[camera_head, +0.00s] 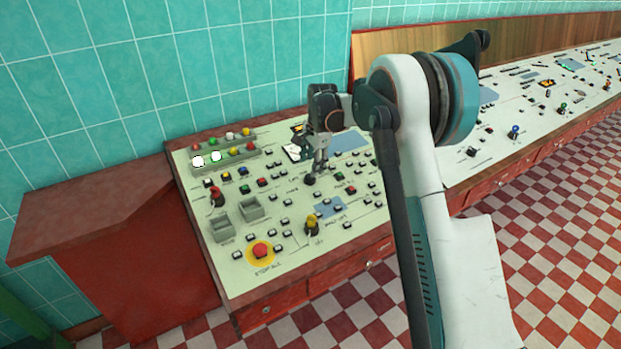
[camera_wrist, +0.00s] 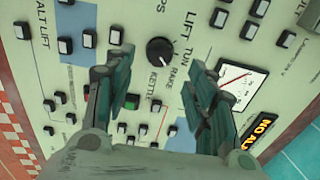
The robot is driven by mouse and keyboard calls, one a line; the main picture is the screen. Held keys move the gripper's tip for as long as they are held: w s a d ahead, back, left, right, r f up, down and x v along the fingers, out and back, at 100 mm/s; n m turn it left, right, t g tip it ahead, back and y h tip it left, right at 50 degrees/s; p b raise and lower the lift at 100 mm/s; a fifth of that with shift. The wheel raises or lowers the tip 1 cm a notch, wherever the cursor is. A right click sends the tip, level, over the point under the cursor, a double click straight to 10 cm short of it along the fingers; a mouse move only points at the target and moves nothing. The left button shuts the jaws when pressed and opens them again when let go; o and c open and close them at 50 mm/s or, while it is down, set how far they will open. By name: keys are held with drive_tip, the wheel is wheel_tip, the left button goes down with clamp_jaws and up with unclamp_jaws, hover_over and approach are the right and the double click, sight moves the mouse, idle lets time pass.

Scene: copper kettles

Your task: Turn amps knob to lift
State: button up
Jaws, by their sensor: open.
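The amps knob (camera_wrist: 160,51) is a round black knob on the pale control panel, near the top middle of the wrist view. Labels ending in "PS" and reading "LIFT", "TUN" and "RAKE" are printed around it. Which label its pointer faces is too small to tell. In the head view a black knob (camera_head: 309,180) shows just below my gripper (camera_head: 318,168). In the wrist view my gripper (camera_wrist: 160,62) is open, with one green finger on each side below the knob. Nothing is between the fingers, and I cannot tell whether they touch the panel.
A meter (camera_wrist: 240,82) and a lit orange display (camera_wrist: 262,132) lie right of the knob in the wrist view.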

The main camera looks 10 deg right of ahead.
sight(310, 177)
drive_tip(key=f, duration=0.3)
drive_tip(key=w+f+b, duration=0.1)
drive_tip(key=f, duration=0.2)
drive_tip(key=shift+w+a+f+b, duration=0.1)
drive_tip(key=shift+a+f+b, duration=0.1)
drive_tip(key=shift+b, duration=0.1)
drive_tip(key=c, duration=1.1)
